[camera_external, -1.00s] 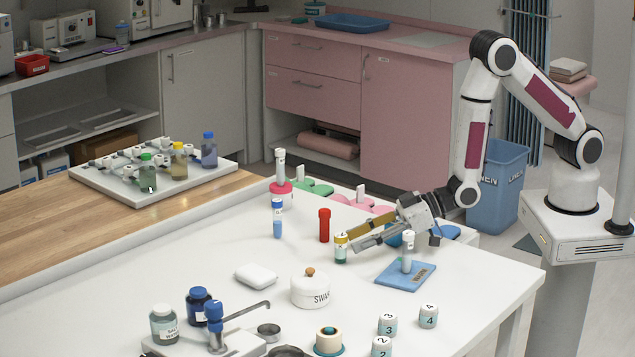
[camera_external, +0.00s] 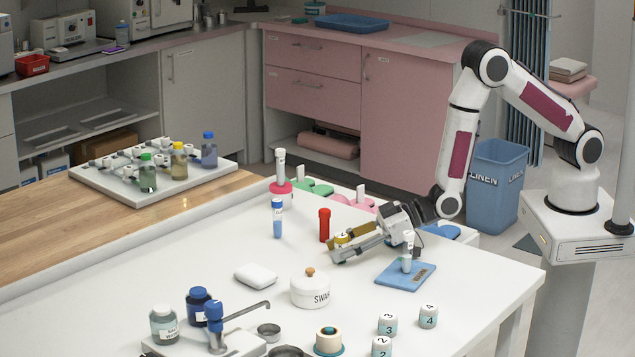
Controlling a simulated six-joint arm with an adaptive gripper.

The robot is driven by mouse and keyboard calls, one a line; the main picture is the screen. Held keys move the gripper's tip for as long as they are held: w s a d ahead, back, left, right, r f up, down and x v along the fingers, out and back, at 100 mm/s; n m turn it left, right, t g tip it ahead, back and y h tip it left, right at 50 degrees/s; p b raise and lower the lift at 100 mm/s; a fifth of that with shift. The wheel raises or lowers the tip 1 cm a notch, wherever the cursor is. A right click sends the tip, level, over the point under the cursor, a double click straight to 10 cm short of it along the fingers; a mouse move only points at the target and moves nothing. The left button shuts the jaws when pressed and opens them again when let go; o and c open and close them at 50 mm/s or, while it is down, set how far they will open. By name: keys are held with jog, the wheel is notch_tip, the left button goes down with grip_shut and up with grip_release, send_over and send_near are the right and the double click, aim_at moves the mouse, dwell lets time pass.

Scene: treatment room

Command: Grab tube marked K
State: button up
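The yellow-capped tube (camera_external: 341,238) stands on the white table, mostly hidden by my gripper. My gripper (camera_external: 341,250) is low over the table, with its fingers apart on either side of this tube. I cannot see whether they touch it. A red tube (camera_external: 324,225) stands close behind my fingertips. A blue-capped tube (camera_external: 277,217) stands further left. A white-capped tube (camera_external: 407,252) stands on a blue pad (camera_external: 398,279) in front of my wrist. Another pale tube (camera_external: 281,163) is in a red stand (camera_external: 281,187) at the far edge. The letter K cannot be read on any tube.
A white swab jar (camera_external: 310,290) and a white box (camera_external: 256,275) sit in front of my gripper. Numbered jars (camera_external: 387,324) are near the front. A tap (camera_external: 215,325) and two bottles (camera_external: 198,306) stand front left. Pink and green pieces (camera_external: 315,187) line the far edge.

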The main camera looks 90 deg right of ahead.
aim_at(342, 235)
grip_shut()
jog(key=shift+r, duration=0.1)
dwell(0.4)
jog(key=shift+r, duration=4.9)
